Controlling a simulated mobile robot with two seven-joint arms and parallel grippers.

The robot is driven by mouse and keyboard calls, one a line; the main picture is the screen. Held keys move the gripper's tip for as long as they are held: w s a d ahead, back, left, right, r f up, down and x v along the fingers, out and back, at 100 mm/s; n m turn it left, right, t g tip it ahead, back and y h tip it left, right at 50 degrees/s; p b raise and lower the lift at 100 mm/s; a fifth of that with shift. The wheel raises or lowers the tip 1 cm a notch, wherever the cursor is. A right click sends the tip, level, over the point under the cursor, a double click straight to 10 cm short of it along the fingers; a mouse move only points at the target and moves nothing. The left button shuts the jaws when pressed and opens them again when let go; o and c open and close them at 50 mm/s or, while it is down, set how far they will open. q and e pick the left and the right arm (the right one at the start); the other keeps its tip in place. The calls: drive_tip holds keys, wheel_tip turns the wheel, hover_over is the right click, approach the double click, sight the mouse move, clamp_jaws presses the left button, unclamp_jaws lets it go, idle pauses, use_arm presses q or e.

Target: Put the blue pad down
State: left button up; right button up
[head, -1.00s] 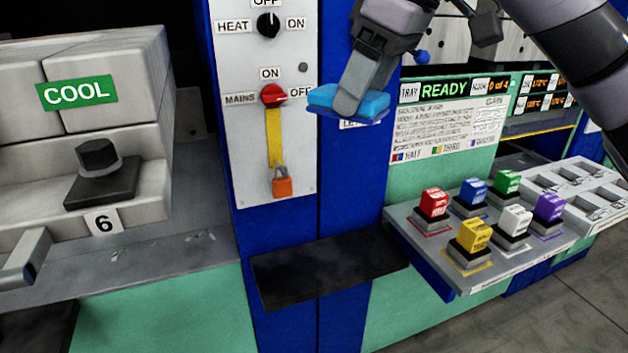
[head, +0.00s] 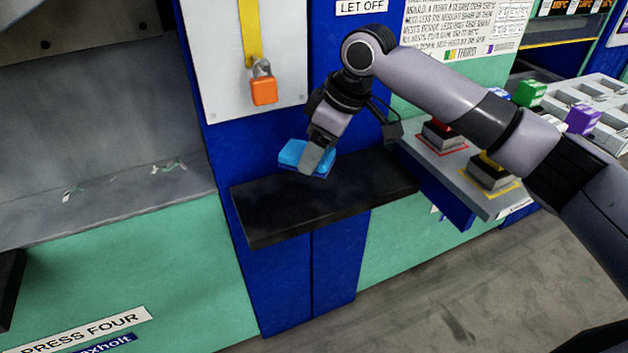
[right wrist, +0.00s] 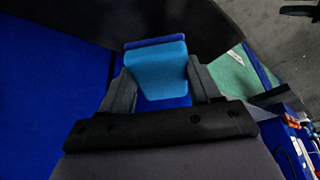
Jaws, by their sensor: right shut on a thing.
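The blue pad (head: 297,153) is a small two-tone block, light blue over a darker blue layer. My right gripper (head: 318,160) is shut on it and holds it close to the black shelf (head: 330,196) on the blue press frame. I cannot tell from the head view whether the pad touches the shelf. In the right wrist view the pad (right wrist: 157,68) sits between the two fingers of the gripper (right wrist: 163,88), with the dark shelf (right wrist: 205,28) beyond it. My left gripper is not in view.
A white panel with an orange padlock (head: 263,92) is above the shelf. The shelf top looks clear around the pad.

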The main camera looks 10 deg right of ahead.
sight(310, 191)
wheel_tip(310, 191, down, 6)
drive_tip(key=shift+f+b, duration=0.1)
drive_tip(key=shift+b, duration=0.35)
drive_tip(key=shift+f, duration=0.1)
drive_tip(key=shift+f, duration=0.1)
drive_tip(key=o, duration=0.9)
drive_tip(key=shift+o, duration=0.2)
drive_tip(key=shift+r, duration=0.3)
drive_tip(key=p+v, duration=0.2)
drive_tip(key=v, duration=0.9)
drive_tip(key=shift+d+r, duration=0.15)
drive_tip(key=shift+r, duration=0.15)
drive_tip(key=shift+s, duration=0.15)
